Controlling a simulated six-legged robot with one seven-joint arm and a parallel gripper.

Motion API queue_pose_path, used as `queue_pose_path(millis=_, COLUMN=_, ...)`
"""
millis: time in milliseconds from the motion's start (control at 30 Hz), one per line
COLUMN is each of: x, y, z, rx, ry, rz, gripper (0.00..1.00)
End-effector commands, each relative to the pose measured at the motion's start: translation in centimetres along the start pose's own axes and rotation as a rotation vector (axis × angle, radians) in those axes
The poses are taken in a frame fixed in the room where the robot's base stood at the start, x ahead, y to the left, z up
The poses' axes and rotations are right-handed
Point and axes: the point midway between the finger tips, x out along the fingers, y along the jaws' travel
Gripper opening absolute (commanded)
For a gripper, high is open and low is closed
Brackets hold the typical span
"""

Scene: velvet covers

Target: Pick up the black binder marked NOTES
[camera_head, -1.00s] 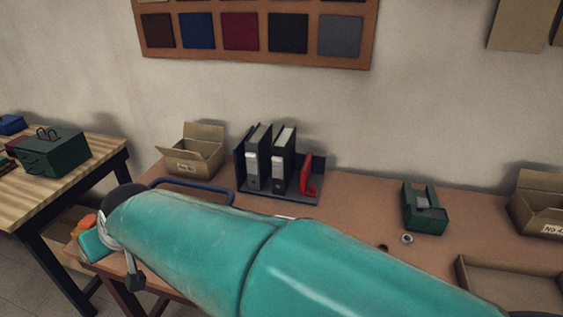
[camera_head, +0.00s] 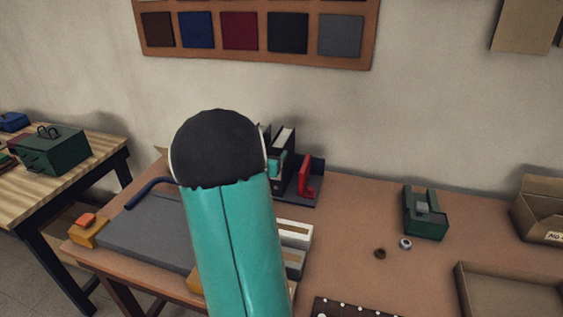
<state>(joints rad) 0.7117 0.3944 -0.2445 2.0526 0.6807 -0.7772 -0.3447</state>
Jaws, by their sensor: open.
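Black binders stand upright in a dark rack (camera_head: 318,180) at the back of the brown bench. The right binder (camera_head: 284,138) shows its pale page tops and part of its dark side. The left binder is almost wholly hidden behind the black joint of my arm. No NOTES marking can be read, so I cannot tell which binder bears it. A small teal part of my arm shows in front of the right binder's spine. My gripper's fingers are hidden behind the arm, and I cannot tell whether they touch a binder.
A red item (camera_head: 305,176) stands in the rack, right of the binders. A green dispenser (camera_head: 426,213), a small roll (camera_head: 405,244) and an open carton (camera_head: 541,210) are to the right. A grey board (camera_head: 145,235) lies left. Bench space right of the rack is clear.

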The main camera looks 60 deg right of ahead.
Motion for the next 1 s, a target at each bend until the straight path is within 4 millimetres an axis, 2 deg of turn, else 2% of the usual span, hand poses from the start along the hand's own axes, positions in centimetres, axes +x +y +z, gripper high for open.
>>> queue_pose_path(millis=100, x=2.6, y=0.1, z=0.1, rx=-0.001, ry=-0.001, rz=0.001, gripper=0.73)
queue_pose_path(millis=300, x=6.0, y=0.1, z=0.1, rx=0.0, ry=-0.002, rz=-0.002, gripper=0.73)
queue_pose_path(millis=533, x=7.8, y=0.1, z=0.1, rx=0.0, ry=-0.002, rz=-0.003, gripper=0.73)
queue_pose_path(millis=800, x=11.5, y=0.0, z=0.2, rx=0.0, ry=-0.002, rz=-0.003, gripper=0.73)
queue_pose_path(millis=1000, x=11.9, y=0.0, z=0.1, rx=0.0, ry=-0.003, rz=-0.004, gripper=0.73)
